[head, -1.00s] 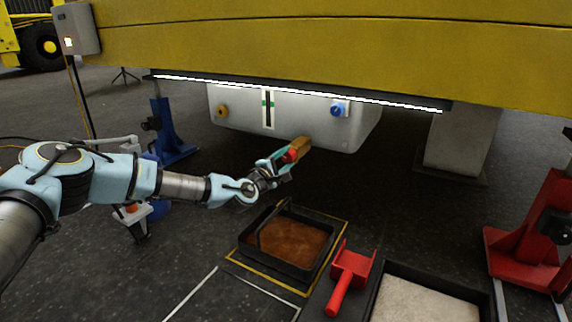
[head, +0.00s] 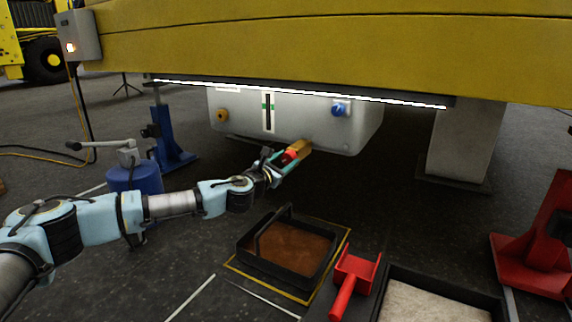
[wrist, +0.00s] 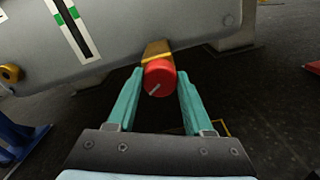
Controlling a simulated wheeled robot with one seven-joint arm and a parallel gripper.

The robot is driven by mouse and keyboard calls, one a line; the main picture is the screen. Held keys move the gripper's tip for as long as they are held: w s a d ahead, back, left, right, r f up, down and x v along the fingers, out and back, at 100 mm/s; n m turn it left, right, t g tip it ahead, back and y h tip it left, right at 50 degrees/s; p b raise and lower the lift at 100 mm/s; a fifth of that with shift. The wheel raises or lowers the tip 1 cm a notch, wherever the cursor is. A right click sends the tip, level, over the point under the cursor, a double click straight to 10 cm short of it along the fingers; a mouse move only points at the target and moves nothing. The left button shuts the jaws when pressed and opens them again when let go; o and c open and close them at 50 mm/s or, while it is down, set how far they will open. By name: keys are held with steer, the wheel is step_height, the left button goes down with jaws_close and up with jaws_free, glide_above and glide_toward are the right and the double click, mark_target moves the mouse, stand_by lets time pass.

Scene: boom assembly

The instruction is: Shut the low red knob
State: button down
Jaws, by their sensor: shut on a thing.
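The low red knob (wrist: 159,78) sits on the end of a brass valve body (wrist: 156,48) under the grey tank (head: 228,122). A pale mark on the knob's face slants up to the right in the wrist view. In the head view the knob (head: 290,156) is partly covered by the fingers. My gripper (wrist: 157,92) has its teal fingers on either side of the knob and is shut on it. In the head view my gripper (head: 284,163) reaches in from the left, below the tank.
A black tray (head: 312,279) with brown liquid stands on the floor below the valve. A red scoop (head: 352,272) lies beside a bin of pale granules (head: 430,303). A blue knob (head: 339,109) and a brass fitting (head: 222,115) are on the tank. Stands flank it left and right.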

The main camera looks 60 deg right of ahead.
steer(key=shift+n, duration=1.1)
steer(key=shift+w, duration=0.1)
steer(key=shift+c, duration=1.4)
jaws_free()
steer(key=a+p, duration=0.4)
steer(key=a, duration=0.6)
steer(key=shift+a, duration=0.4)
